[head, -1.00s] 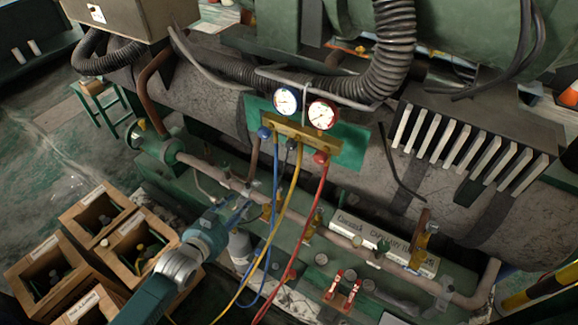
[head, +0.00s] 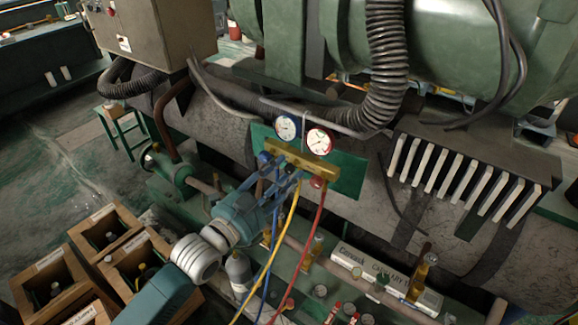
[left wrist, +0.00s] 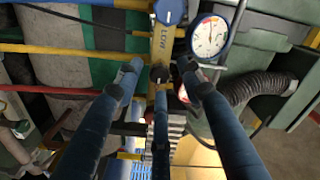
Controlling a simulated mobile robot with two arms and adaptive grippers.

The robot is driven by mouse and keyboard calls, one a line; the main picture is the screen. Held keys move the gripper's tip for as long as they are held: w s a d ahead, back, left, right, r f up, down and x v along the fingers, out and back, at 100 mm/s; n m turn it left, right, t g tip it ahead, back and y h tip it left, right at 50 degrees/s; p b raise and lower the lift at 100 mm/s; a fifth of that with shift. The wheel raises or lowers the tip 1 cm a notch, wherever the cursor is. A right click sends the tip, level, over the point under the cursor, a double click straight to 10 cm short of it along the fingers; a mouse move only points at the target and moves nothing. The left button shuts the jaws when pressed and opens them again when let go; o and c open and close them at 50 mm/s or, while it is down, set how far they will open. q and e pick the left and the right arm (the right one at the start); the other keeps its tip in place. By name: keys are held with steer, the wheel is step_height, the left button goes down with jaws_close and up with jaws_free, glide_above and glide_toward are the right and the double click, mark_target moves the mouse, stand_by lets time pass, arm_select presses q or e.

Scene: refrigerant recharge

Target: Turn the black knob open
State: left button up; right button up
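The brass gauge manifold (head: 318,172) sits on a green panel, with a blue-rimmed gauge (head: 286,127) and a red-rimmed gauge (head: 319,141) above it. In the left wrist view the small black knob (left wrist: 159,74) is on the manifold's face, below the "LOW" label. My left gripper (head: 280,170) is at the manifold; its fingers hide the black knob in the head view. In the left wrist view my left gripper (left wrist: 159,72) is open, its fingertips spread to both sides of the knob with gaps. The third finger is just below the knob; contact is unclear. My right gripper is out of view.
The blue knob (left wrist: 168,12) is close to the fingers, and the red knob (head: 317,182) is at the manifold's other end. Yellow (head: 287,235) and red (head: 306,237) hoses hang below. Wooden crates (head: 50,268) stand at the lower left.

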arm_select(q)
steer(key=shift+x, duration=1.2)
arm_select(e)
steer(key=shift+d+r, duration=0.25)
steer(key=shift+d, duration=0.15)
arm_select(q)
jaws_close()
